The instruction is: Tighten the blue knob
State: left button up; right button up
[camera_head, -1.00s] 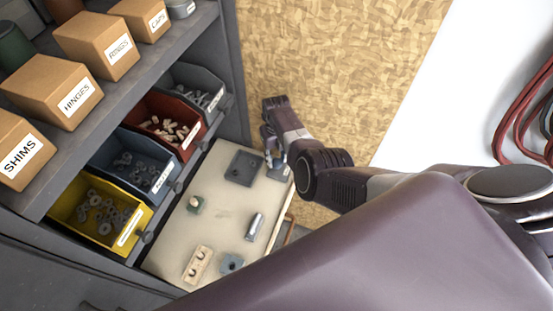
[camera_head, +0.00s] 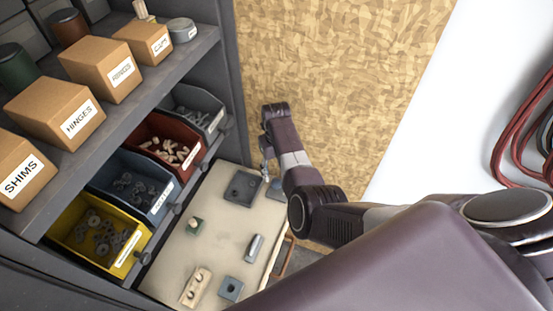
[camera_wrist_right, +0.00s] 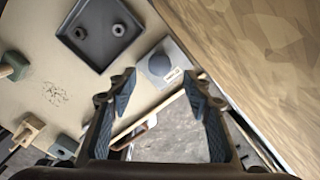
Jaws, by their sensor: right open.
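A dark blue-grey round knob (camera_wrist_right: 159,65) sits on a small pale labelled plate (camera_wrist_right: 174,72) at the edge of a cream board (camera_head: 215,235). In the wrist view it lies just beyond and between the fingertips, not gripped. My right gripper (camera_wrist_right: 160,82) is open and empty, one finger on each side of the picture. In the head view the right gripper (camera_head: 267,160) hangs above the board's far right corner and partly hides the plate (camera_head: 276,187). My left gripper is out of view.
A dark square tray (camera_head: 243,188) with small round parts lies beside the plate. A metal cylinder (camera_head: 254,247) and wooden block (camera_head: 196,287) are farther along the board. Yellow (camera_head: 97,236) and other bins stand left. A plywood wall (camera_head: 340,80) rises close to the gripper.

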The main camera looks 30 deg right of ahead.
aim_at(277, 182)
notch_tip(277, 182, up, 6)
jog(key=shift+r, duration=0.25)
